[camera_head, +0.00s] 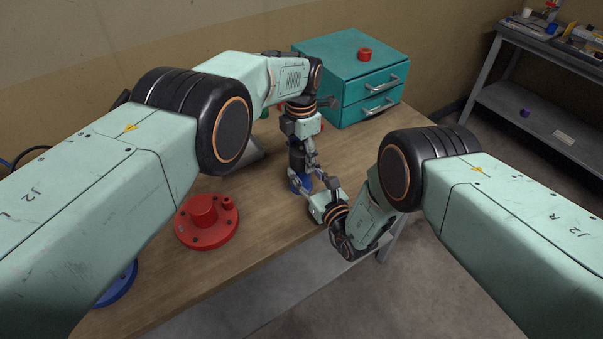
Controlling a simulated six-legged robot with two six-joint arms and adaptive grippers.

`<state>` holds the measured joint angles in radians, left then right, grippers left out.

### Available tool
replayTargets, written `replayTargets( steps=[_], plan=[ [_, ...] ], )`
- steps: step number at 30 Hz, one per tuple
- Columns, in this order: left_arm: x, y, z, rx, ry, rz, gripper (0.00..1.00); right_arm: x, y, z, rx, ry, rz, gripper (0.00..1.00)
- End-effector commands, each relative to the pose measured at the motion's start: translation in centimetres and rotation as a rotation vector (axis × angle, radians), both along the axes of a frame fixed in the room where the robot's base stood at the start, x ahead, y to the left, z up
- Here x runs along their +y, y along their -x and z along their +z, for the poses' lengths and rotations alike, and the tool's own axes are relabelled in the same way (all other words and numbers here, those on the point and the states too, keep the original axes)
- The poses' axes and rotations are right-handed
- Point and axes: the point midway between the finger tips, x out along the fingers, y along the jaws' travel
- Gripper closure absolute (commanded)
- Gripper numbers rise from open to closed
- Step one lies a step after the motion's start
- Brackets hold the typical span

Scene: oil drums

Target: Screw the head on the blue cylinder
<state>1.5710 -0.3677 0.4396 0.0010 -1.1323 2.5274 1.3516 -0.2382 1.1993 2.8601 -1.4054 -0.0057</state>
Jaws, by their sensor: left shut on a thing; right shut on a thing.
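The blue cylinder (294,184) stands on the wooden table near its middle, and only its lower part shows beside the grippers. My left gripper (311,167) points down from above, shut at the top of the cylinder. The head between its fingers is mostly hidden, so its fit on the cylinder cannot be told. My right gripper (306,182) reaches in from the lower right, low over the table, and is shut on the blue cylinder at its side. The fingers of both grippers are close together and overlap in the view.
A red flanged part (205,222) lies on the table at left, with a blue disc (120,285) partly behind my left arm. A grey shelf (545,120) stands far right.

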Motion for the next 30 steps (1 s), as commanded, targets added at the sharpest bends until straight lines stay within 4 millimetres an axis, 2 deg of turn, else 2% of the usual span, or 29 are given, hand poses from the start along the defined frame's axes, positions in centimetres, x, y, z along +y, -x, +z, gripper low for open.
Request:
replayTargets(
  steps=[1, 4, 8, 11, 30],
  plan=[
    [0.01, -0.04, -0.01, -0.001, -0.001, 0.0, 0.69, -0.02, 0.33, -0.54, 0.014, 0.004, 0.001, 1.0],
    [0.01, -0.04, 0.0, -0.001, 0.0, 0.0, 0.77, -0.02, 0.33, -0.54, 0.014, 0.004, 0.001, 1.0],
    [0.02, -0.05, 0.0, -0.001, 0.0, -0.024, 0.78, -0.02, 0.33, -0.54, 0.014, 0.004, 0.001, 1.0],
    [0.01, -0.04, -0.02, -0.001, 0.0, -0.117, 0.78, -0.02, 0.33, -0.54, 0.014, 0.004, 0.001, 1.0],
    [-0.14, -0.03, -0.09, -0.002, -0.001, -1.167, 0.78, 0.02, 0.34, -0.54, 0.014, 0.004, 0.002, 1.0]
  ],
)
